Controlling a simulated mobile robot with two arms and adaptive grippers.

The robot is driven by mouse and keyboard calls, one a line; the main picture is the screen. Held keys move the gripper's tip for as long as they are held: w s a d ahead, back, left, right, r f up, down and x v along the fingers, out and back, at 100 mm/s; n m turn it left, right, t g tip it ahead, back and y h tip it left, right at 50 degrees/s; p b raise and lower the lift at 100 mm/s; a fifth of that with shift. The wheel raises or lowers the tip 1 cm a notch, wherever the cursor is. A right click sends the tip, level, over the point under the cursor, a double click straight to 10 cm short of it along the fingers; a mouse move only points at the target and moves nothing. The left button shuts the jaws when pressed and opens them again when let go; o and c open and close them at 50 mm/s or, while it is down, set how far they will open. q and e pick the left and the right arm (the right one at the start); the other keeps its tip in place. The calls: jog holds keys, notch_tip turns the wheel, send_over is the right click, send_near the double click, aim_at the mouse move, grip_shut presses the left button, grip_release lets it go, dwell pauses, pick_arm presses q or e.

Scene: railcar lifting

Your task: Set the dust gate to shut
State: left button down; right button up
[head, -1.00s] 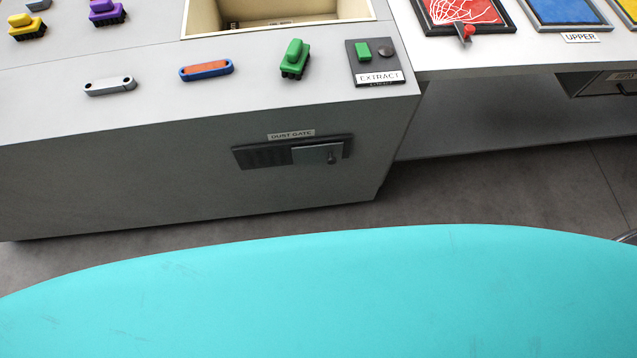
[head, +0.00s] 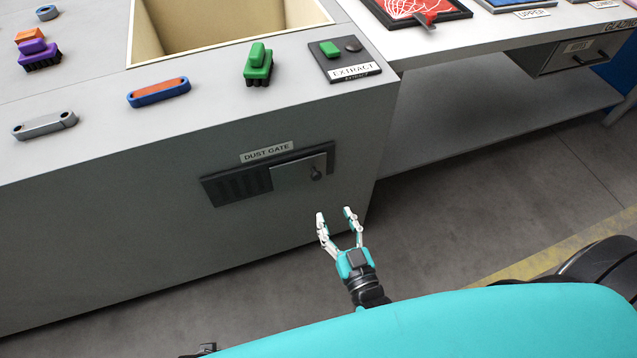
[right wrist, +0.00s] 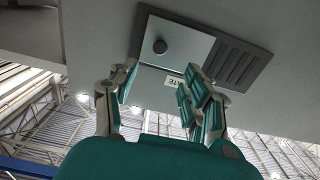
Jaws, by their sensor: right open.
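The dust gate (head: 238,187) is a dark slotted panel on the front of the grey bench, under a "DUST GATE" label (head: 267,151). Its grey sliding plate (head: 294,174) covers the right part, leaving the slots on the left bare. A small dark knob (head: 316,173) sticks out near the plate's right edge. My right gripper (head: 334,214) is open and empty, below and a little right of the knob, apart from it. The right wrist view shows the plate (right wrist: 178,42), knob (right wrist: 160,46) and slots (right wrist: 238,64) beyond the open fingers (right wrist: 158,90). My left gripper is not in view.
On the bench top are an EXTRACT panel (head: 344,62), a green brush-like block (head: 258,66), blue-orange (head: 159,92) and grey (head: 45,125) handles, and a recessed bin (head: 137,35). A lower shelf (head: 500,110) lies right. Floor (head: 470,200) is free right of the bench.

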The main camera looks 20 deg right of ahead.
aim_at(317, 179)
jog(key=w+b, duration=0.1)
jog(key=w, duration=0.9)
jog(key=shift+a+f, duration=0.1)
jog(key=shift+a, duration=0.05)
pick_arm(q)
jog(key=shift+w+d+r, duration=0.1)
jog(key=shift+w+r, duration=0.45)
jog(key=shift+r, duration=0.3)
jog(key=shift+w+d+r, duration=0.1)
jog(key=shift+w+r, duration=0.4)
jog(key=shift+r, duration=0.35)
pick_arm(e)
jog(key=shift+w, duration=0.6)
grip_shut()
